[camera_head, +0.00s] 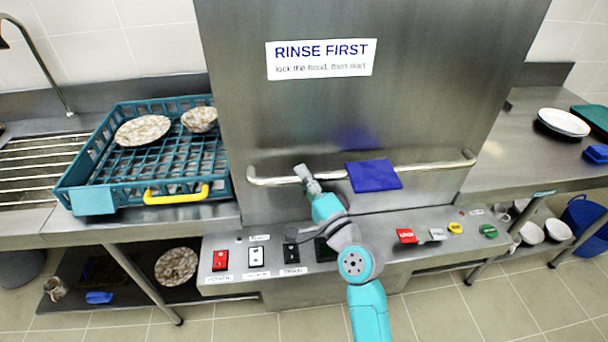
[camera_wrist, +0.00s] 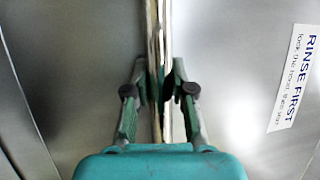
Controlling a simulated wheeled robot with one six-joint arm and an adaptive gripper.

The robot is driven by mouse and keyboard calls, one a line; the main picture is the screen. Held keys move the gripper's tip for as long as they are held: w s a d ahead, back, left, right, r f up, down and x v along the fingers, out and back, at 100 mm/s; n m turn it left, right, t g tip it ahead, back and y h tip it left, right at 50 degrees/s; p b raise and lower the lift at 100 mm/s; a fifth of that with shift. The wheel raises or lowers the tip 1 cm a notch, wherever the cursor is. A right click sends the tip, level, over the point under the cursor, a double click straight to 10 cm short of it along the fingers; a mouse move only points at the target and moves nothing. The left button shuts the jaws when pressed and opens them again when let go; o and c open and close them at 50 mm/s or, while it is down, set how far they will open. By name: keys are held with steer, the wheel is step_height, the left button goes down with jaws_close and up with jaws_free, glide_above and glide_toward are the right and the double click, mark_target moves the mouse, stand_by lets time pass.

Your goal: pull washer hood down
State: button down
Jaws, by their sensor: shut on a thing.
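The washer hood (camera_head: 420,90) is a large steel box front with a "RINSE FIRST" sign (camera_head: 320,59). A steel bar handle (camera_head: 430,166) runs across its lower part. My gripper (camera_head: 303,172) is at the bar, left of its middle, and is shut on it. In the wrist view the bar (camera_wrist: 156,60) runs upright between the two fingers (camera_wrist: 158,88) of my gripper. A blue cloth (camera_head: 374,176) hangs over the bar just right of my gripper. The hood's lower edge is close above the control panel (camera_head: 345,240).
A teal dish rack (camera_head: 100,150) with a yellow handle and patterned dishes stands on the left counter. White plates (camera_head: 563,122) sit on the right counter. The panel has red, white, black, yellow and green switches. Dishes and a blue bucket (camera_head: 587,215) are below.

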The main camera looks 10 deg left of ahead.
steer(key=shift+f, duration=0.4)
steer(key=c, duration=1)
jaws_free()
steer(key=shift+o, duration=0.2)
steer(key=shift+r, duration=0.1)
steer(key=v, duration=1.2)
